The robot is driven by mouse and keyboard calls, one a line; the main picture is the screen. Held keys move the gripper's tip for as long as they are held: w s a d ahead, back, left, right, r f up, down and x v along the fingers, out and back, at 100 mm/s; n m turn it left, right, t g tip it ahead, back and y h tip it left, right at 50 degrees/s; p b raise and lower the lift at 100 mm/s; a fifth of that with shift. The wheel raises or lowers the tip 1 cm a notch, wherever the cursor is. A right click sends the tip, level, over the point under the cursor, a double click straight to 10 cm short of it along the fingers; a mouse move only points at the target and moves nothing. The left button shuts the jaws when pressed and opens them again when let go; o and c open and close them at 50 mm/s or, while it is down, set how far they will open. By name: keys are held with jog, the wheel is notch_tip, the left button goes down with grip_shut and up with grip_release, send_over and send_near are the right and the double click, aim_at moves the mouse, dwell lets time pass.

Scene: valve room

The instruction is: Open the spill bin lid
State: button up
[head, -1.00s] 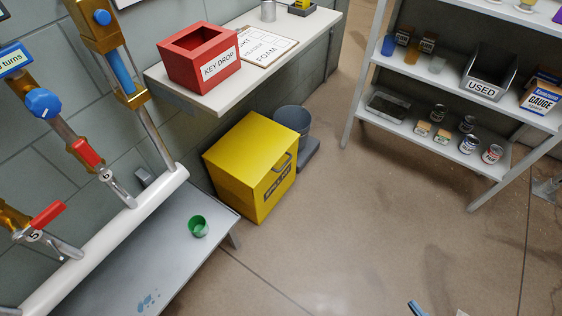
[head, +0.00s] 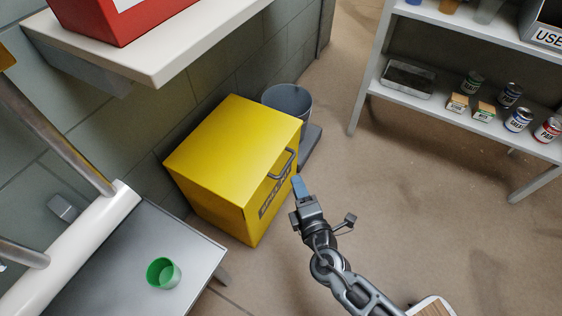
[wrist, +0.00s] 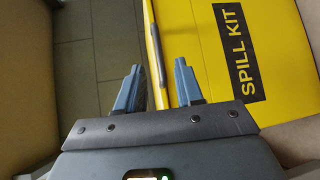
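The yellow spill bin (head: 222,208) stands on the floor against the wall, with its lid (head: 235,135) shut. A grey bar handle (head: 283,163) sits at the lid's front edge, above a dark label. In the wrist view the handle (wrist: 156,42) runs lengthwise in the gap between the fingers, beside the bin's front (wrist: 285,50) with its SPILL KIT label. My gripper (head: 298,184) is open, with blue fingers, just in front of the handle; the fingers also show in the wrist view (wrist: 156,72). I cannot tell whether they touch it.
A grey bucket (head: 288,101) stands behind the bin. A low grey bench (head: 120,260) with a green cup (head: 163,273) is at the left. A white shelf with a red box (head: 125,15) overhangs at upper left. A shelf rack (head: 450,108) stands right; the floor between is clear.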

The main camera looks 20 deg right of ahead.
aim_at(287, 164)
jog(key=shift+a+b+x, duration=0.15)
jog(key=shift+b+x, duration=0.25)
jog(key=shift+x, duration=1.9)
jog(key=shift+a+b+x, duration=0.2)
jog(key=shift+b+x, duration=0.15)
jog(key=shift+x, duration=1.95)
jog(key=shift+w+r, duration=0.1)
jog(key=shift+r, duration=0.05)
jog(key=shift+c, duration=0.2)
jog(key=c, duration=0.6)
grip_shut()
jog(key=shift+f, duration=0.2)
